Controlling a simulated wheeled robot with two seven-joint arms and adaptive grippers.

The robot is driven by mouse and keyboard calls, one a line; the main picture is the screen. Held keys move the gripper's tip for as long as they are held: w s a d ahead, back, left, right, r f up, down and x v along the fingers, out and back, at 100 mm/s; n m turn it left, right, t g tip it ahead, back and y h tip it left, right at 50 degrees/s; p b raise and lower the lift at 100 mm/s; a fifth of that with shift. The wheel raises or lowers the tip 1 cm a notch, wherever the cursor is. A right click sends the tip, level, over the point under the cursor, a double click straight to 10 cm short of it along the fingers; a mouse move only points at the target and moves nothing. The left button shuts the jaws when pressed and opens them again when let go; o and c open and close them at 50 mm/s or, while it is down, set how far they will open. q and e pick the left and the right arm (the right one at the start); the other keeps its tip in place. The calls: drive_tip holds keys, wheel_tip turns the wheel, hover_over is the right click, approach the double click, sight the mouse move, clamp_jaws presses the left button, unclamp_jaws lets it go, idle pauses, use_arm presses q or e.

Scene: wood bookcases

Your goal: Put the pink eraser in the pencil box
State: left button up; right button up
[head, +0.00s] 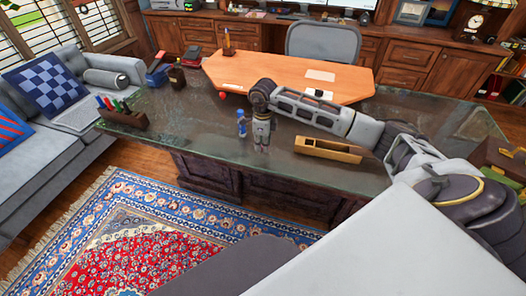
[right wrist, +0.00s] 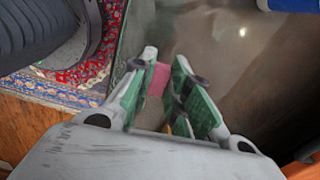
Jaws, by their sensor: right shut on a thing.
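The pink eraser (right wrist: 158,79) sits between the green-padded fingers of my right gripper (right wrist: 166,60) in the right wrist view. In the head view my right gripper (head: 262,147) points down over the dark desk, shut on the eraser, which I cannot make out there. A long wooden box (head: 328,150), which looks like the pencil box, lies on the desk near its front edge, right of the gripper and apart from it. Its inside is only partly visible. My left gripper is not in view.
A small blue object (head: 242,124) stands just left of my right gripper. A pen holder (head: 122,115) with several pens stands at the desk's left end. A red ball-like thing (head: 222,95) lies behind. The desk's front left surface (head: 195,130) is clear.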

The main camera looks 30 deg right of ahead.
sight(263, 156)
drive_tip(key=shift+f, duration=2)
drive_tip(key=shift+f, duration=0.15)
drive_tip(key=o, duration=0.8)
wheel_tip(263, 156, up, 14)
drive_tip(key=shift+s+d, duration=0.15)
drive_tip(key=shift+s, duration=0.2)
drive_tip(key=shift+f, duration=0.1)
drive_tip(key=shift+o, duration=0.4)
